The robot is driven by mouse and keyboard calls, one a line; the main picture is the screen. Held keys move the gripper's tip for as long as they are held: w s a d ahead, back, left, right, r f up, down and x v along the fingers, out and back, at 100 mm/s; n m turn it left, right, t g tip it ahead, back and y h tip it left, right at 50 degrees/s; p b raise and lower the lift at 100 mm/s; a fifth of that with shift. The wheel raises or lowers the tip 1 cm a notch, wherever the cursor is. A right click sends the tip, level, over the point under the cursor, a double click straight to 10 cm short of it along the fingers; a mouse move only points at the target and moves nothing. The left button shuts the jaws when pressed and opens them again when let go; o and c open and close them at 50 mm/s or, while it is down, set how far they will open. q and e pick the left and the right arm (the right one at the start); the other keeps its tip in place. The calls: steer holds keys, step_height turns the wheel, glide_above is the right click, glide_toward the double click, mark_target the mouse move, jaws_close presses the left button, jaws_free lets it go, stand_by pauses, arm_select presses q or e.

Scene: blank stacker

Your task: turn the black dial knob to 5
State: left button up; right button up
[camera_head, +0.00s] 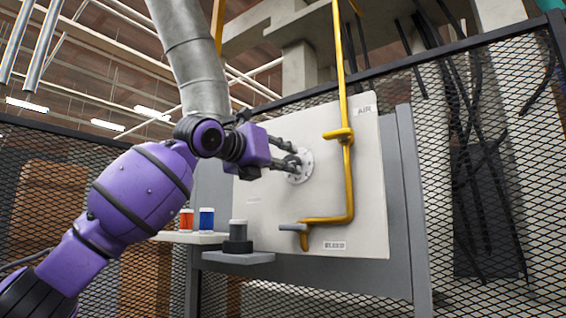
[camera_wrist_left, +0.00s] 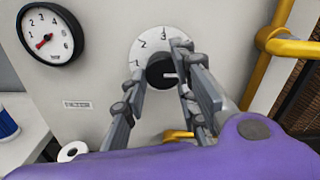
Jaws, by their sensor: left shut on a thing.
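The black dial knob (camera_wrist_left: 161,69) sits on a round white dial plate (camera_wrist_left: 138,45) with printed numbers, fixed to a pale panel. A light pointer mark on the knob points to the right in the left wrist view; a finger covers the numbers on that side. My left gripper (camera_head: 290,156) reaches the dial plate (camera_head: 306,163) from the left in the head view. In the left wrist view its two fingers (camera_wrist_left: 161,82) are shut on the knob, one on each side. The number 5 cannot be made out. My right gripper is not in view.
A round gauge (camera_wrist_left: 50,33) with a red needle is on the panel (camera_head: 362,185) left of the dial. A yellow pipe (camera_head: 348,180) runs down right of the dial. Orange (camera_head: 186,220) and blue (camera_head: 207,219) containers stand on a shelf below left. Mesh fencing (camera_head: 500,170) stands behind.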

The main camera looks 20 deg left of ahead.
arm_select(q)
steer(key=shift+w+a+f, duration=0.15)
steer(key=shift+w+f, duration=0.1)
steer(key=shift+f, duration=0.15)
steer(key=o, duration=1)
steer(key=shift+a, duration=0.1)
steer(key=shift+r, duration=0.1)
steer(key=shift+s+r, duration=0.1)
steer(key=shift+r, duration=0.05)
steer(key=v, duration=1.2)
